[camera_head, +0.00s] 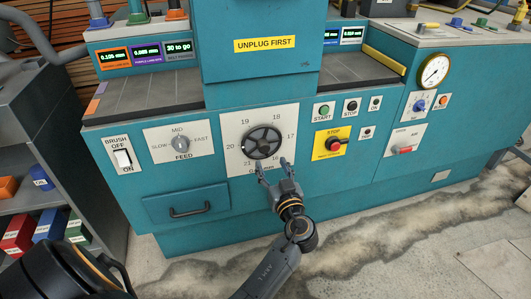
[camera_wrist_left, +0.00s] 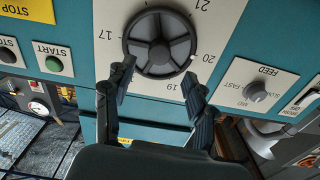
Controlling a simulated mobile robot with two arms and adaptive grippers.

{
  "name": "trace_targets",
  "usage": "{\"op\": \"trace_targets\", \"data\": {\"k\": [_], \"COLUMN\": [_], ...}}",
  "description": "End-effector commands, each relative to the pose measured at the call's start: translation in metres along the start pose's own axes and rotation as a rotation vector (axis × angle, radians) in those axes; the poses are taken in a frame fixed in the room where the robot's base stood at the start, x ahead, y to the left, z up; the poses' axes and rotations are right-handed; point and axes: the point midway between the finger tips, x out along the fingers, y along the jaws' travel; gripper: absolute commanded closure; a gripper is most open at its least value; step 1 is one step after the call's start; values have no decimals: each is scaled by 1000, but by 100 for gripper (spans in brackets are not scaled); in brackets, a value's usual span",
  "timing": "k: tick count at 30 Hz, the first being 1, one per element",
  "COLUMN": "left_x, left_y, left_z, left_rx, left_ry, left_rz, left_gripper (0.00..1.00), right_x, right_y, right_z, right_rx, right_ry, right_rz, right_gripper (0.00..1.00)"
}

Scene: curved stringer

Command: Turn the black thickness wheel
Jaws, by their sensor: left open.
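The black thickness wheel (camera_head: 262,142) is a round spoked handwheel on a white dial plate (camera_head: 233,127) numbered around it, on the front of the teal machine. My left gripper (camera_head: 273,163) is open just below the wheel, its two fingers pointing up at the wheel's lower rim. In the left wrist view the wheel (camera_wrist_left: 160,42) shows large and turned over, with the open fingers (camera_wrist_left: 157,78) near its rim, one to each side. The wheel's hub and most of its rim are clear of the fingers. I cannot tell whether a finger touches the rim.
Left of the wheel are a feed knob (camera_head: 181,143) and a brush switch (camera_head: 122,158). To the right are a red stop knob (camera_head: 334,146) and a green start button (camera_head: 323,110). A drawer handle (camera_head: 190,210) sticks out lower left. A shelf with coloured boxes (camera_head: 18,233) stands at the left.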

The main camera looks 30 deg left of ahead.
Motion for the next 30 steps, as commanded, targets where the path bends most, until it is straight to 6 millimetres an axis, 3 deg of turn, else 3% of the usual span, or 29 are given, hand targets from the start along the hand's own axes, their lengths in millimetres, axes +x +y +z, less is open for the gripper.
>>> {"op": "trace_targets", "data": {"k": [3,9,15,23,30], "left_x": [27,58,71,72,72], "left_y": [0,0,1,0,0], "left_z": [-1,0,1,1,1], "left_rx": [1,2,2,1,1], "left_ry": [2,0,-1,-2,-2], "left_rz": [-1,0,2,2,2], "left_gripper": [44,44,44,44,89], "right_x": [1,2,2,2,2], "right_y": [0,0,0,-1,-1], "right_z": [-1,-6,-8,-9,-9], "right_rx": [0,0,-1,-1,-1], "right_ry": [6,29,41,44,44], "right_rz": [0,-1,-1,-2,-2], "right_gripper": [60,60,60,60,60]}}
